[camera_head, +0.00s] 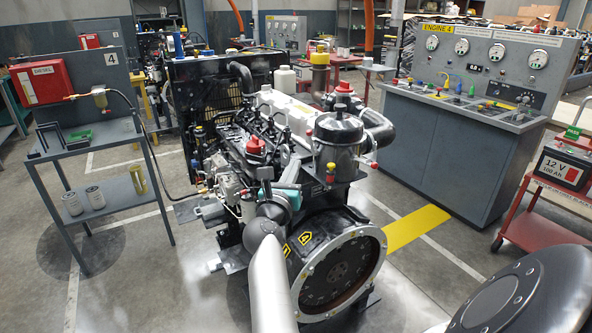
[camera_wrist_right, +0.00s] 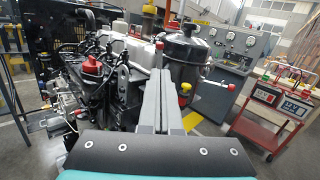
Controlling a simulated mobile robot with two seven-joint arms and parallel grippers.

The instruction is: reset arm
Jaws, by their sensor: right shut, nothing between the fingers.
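My right gripper (camera_head: 291,168) is in front of the engine (camera_head: 325,235), over its near end, with its arm rising from the bottom of the head view. In the right wrist view the two grey fingers of this gripper (camera_wrist_right: 161,80) lie together, shut and empty. They point between the red cap (camera_wrist_right: 91,66) on the left and the dark canister (camera_wrist_right: 184,50) on the right. In the head view the red cap (camera_head: 256,147) and canister (camera_head: 338,140) stand on top of the engine. Whether the fingers touch the engine is unclear. My left gripper is not in view.
A grey stand (camera_head: 95,140) with a red box (camera_head: 40,82) and filters is at left. The Engine 4 console (camera_head: 440,150) stands at right behind a yellow floor strip (camera_head: 418,226). A red cart (camera_head: 545,232) carries a battery (camera_head: 563,165). Floor between stand and engine is clear.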

